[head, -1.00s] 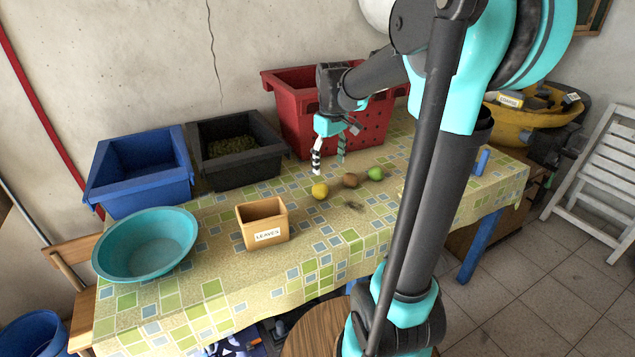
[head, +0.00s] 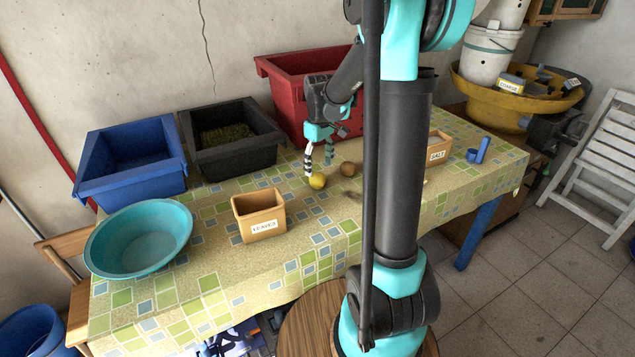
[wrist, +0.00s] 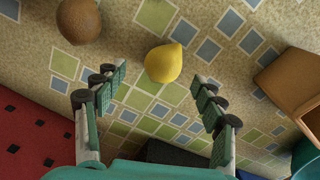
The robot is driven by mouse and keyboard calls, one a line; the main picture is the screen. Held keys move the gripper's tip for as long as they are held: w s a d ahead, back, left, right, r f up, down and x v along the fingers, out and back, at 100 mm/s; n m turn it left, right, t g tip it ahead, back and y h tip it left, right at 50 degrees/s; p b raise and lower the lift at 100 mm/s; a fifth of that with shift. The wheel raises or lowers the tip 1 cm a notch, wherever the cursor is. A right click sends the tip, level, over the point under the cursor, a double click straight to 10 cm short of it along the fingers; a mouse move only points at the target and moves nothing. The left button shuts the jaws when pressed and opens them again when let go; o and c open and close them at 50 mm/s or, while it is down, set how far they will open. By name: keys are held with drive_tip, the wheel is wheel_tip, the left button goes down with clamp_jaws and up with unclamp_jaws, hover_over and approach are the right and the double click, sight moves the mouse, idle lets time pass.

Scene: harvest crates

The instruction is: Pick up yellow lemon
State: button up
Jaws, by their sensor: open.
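The yellow lemon (head: 317,181) lies on the tablecloth in front of the red crate. In the wrist view the lemon (wrist: 163,63) sits just beyond the fingertips, roughly centred between them. My gripper (head: 319,166) is open and empty, pointing down close to the lemon. In the wrist view its two fingers (wrist: 158,80) are spread wide with bare cloth between them. I cannot tell from the head view whether a finger touches the lemon.
A brown kiwi-like fruit (head: 348,169) lies right of the lemon. A LEAVES box (head: 262,225), teal bowl (head: 140,250), blue crate (head: 130,185), black crate (head: 240,165) and red crate (head: 285,75) stand around. A SALT box (head: 437,155) is partly behind my arm.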

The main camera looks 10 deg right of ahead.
sight(318, 175)
drive_tip(key=shift+s+a+f, duration=0.1)
drive_tip(key=shift+f, duration=1.3)
drive_tip(key=shift+a+f, duration=0.1)
drive_tip(key=shift+f, duration=1.25)
drive_tip(key=c, duration=1.3)
drive_tip(key=shift+r, duration=0.1)
